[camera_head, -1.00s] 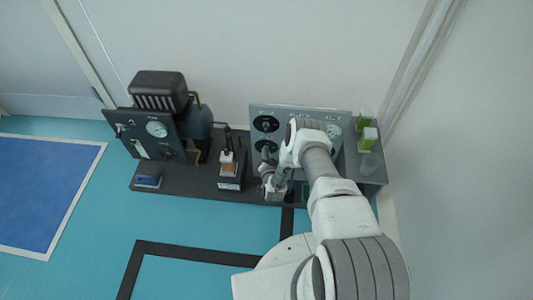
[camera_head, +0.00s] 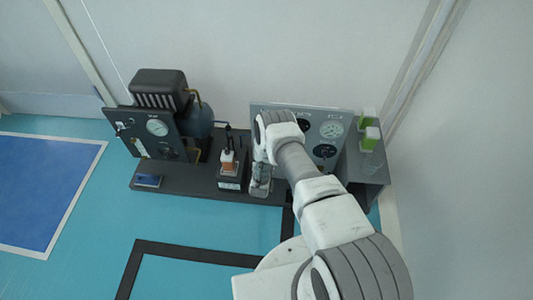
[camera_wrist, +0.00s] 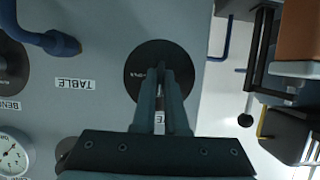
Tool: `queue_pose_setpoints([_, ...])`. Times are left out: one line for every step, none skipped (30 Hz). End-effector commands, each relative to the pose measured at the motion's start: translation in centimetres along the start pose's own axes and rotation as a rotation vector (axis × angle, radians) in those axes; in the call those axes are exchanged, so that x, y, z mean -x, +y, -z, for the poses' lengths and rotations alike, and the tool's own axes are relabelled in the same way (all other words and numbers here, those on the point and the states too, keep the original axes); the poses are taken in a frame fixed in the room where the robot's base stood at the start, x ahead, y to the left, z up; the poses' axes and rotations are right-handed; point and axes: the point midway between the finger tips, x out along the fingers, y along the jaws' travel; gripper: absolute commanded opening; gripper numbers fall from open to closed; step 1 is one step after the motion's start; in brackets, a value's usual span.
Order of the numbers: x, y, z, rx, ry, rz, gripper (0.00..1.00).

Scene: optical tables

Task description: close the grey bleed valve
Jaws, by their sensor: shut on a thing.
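In the wrist view a black round plate (camera_wrist: 150,55) sits on the grey panel (camera_wrist: 105,115). My gripper (camera_wrist: 161,72) is at the middle of this plate, its fingers close together on the small grey handle of the bleed valve there. The fingers hide most of the handle, so its angle is hard to tell. A label beside the plate is partly covered by the fingers. In the head view the panel (camera_head: 345,115) stands at the back of the bench, and my arm hides the valve and fingertips.
A blue lever (camera_wrist: 45,40) sticks out near the "TABLE" label (camera_wrist: 75,84). A white gauge (camera_wrist: 14,152) is at lower left.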

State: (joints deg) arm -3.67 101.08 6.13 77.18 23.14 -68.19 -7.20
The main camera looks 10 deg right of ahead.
Motion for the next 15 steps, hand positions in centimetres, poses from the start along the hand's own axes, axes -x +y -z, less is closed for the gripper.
queue_pose_setpoints([-0.01, -0.09, -0.04, 0.006, -0.001, 0.0, 0.0])
queue_pose_setpoints([0.0, -0.09, -0.04, 0.007, -0.001, 0.0, 0.0])
queue_pose_setpoints([0.0, -0.08, -0.04, 0.009, -0.001, -0.001, 0.0])
queue_pose_setpoints([0.0, -0.08, -0.04, 0.009, -0.001, -0.001, 0.0])
queue_pose_setpoints([0.0, -0.08, -0.04, 0.01, -0.001, -0.001, 0.0])
queue_pose_setpoints([0.0, -0.07, -0.04, 0.01, -0.001, -0.001, 0.0])
queue_pose_setpoints([0.0, -0.07, -0.03, 0.009, -0.001, -0.001, 0.0])
queue_pose_setpoints([0.0, -0.07, -0.03, 0.009, -0.001, -0.001, 0.0])
queue_pose_setpoints([0.0, -0.07, -0.03, 0.009, -0.001, -0.001, 0.0])
queue_pose_setpoints([0.0, -0.07, -0.04, 0.009, -0.001, -0.001, 0.0])
queue_pose_setpoints([0.0, -0.07, -0.03, 0.009, -0.001, -0.001, 0.0])
queue_pose_setpoints([0.0, -0.07, -0.03, 0.009, -0.001, -0.001, 0.0])
queue_pose_setpoints([0.0, -0.07, -0.03, 0.008, -0.001, -0.001, 0.12])
queue_pose_setpoints([0.0, -0.07, -0.04, 0.008, -0.001, -0.001, 0.18])
queue_pose_setpoints([0.0, -0.06, -0.03, 0.008, -0.001, -0.001, 0.25])
